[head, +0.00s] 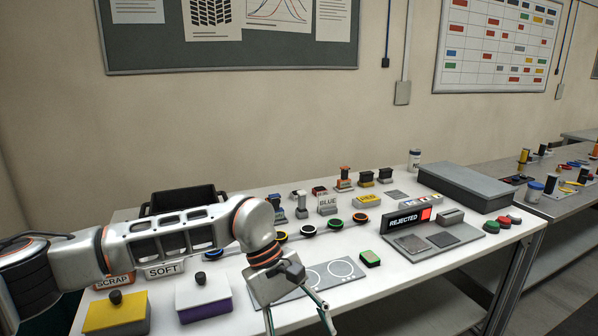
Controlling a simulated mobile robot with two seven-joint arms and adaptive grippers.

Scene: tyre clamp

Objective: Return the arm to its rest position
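My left arm (170,240) reaches in from the left, low over the front of the white table. My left gripper (298,322) points down at the bottom edge of the picture, by the table's front edge. Its finger links spread apart, so it looks open. The fingertips are cut off by the frame, and I see nothing held between the visible parts. My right gripper is not in view. A grey mat with white circles (335,272) lies just right of and behind the gripper.
A yellow box (117,314) and a white-and-purple box (203,297) stand near the arm, beside the SCRAP (113,281) and SOFT (164,269) signs. A black bin (175,199) is behind the arm. A REJECTED display (407,219) stands right. The table's front right is clear.

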